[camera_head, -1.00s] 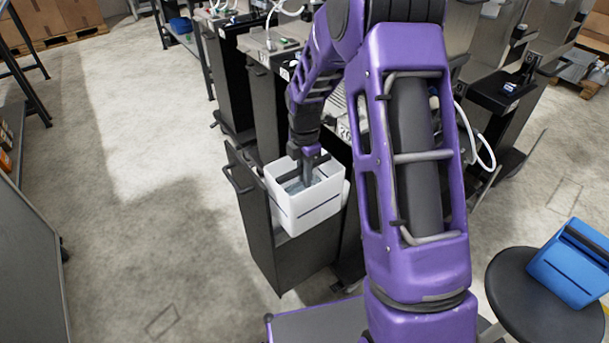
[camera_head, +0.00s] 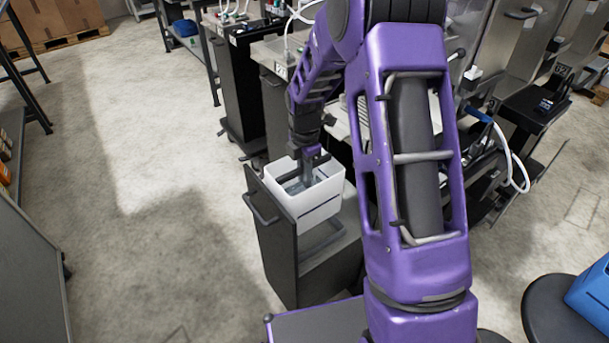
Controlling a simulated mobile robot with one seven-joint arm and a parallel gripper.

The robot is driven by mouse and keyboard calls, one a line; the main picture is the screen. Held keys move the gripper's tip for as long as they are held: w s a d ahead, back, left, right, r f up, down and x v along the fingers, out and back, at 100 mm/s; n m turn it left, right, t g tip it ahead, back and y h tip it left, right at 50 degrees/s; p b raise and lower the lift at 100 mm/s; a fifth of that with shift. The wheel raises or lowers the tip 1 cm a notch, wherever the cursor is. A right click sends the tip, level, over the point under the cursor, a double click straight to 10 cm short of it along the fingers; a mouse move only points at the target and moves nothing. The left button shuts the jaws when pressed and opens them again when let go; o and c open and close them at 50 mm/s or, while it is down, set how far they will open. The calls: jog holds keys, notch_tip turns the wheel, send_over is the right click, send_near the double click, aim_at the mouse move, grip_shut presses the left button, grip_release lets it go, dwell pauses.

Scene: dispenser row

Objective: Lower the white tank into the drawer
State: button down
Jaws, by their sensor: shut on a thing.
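The white tank (camera_head: 318,202) is an open-topped box with a dark slot line on its side. My gripper (camera_head: 306,180) reaches down into its top and is shut on it; the fingertips are partly hidden by the tank. The tank hangs roughly upright above the pulled-out dark drawer (camera_head: 283,262), near its front panel with the bar handle. Part of the drawer's inside shows below the tank. The tank overlaps the panel's upper edge in the picture; I cannot tell whether they touch.
A row of dark dispenser cabinets (camera_head: 238,85) with hoses stands behind. A round dark stool (camera_head: 545,312) with a blue tank (camera_head: 592,295) on it is at the lower right. A grey cabinet (camera_head: 30,270) is at the left. The floor (camera_head: 150,200) between is clear.

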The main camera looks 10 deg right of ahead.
jog(key=shift+f+b, duration=2.1)
jog(key=shift+f, duration=1.2)
jog(key=shift+f+b, duration=0.65)
jog(key=shift+f, duration=1.25)
jog(key=c, duration=0.8)
grip_release()
jog(key=shift+o, duration=0.2)
jog(key=shift+s+f, duration=0.1)
jog(key=shift+f, duration=0.1)
notch_tip(320, 180, up, 18)
jog(key=p, duration=0.3)
jog(key=shift+f, duration=0.2)
